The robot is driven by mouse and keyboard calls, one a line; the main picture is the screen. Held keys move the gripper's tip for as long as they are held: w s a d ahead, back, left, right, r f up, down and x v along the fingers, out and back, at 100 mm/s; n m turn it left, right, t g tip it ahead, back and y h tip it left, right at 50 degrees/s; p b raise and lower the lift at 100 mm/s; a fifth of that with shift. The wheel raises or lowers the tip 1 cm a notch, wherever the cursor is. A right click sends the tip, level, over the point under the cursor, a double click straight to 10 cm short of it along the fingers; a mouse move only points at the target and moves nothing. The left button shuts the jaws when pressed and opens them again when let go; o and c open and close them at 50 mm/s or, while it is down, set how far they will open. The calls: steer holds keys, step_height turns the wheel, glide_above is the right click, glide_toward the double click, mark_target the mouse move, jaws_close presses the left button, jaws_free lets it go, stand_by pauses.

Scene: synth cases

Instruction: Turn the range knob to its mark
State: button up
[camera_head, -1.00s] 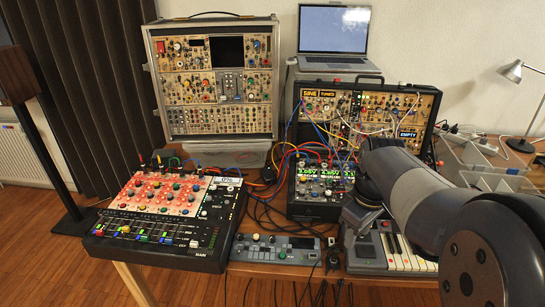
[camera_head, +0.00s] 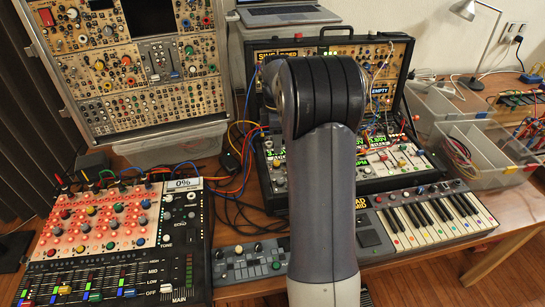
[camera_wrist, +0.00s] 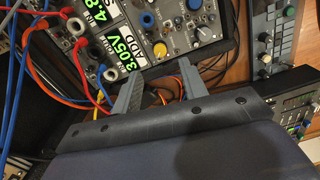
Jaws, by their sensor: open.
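I cannot tell which knob is the range knob; no range label is readable. In the wrist view, a module panel (camera_wrist: 181,38) carries a yellow knob (camera_wrist: 159,50), a blue knob (camera_wrist: 148,20) and smaller knobs. In the head view, my arm hides the gripper and part of the black case with green displays (camera_head: 270,160).
Red, blue and orange cables (camera_wrist: 30,70) hang left of the fingers. A mixer (camera_head: 110,235), a small keyboard (camera_head: 430,222) and a flat controller (camera_head: 247,262) surround the case. Clear bins (camera_head: 485,150) stand at the right. A tall synth rack (camera_head: 130,60) is behind.

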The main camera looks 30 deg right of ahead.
mark_target(276, 162)
step_height(276, 162, down, 7)
steer(key=shift+s+f, duration=0.1)
steer(key=shift+f, duration=0.1)
steer(key=shift+c, duration=0.3)
jaws_close()
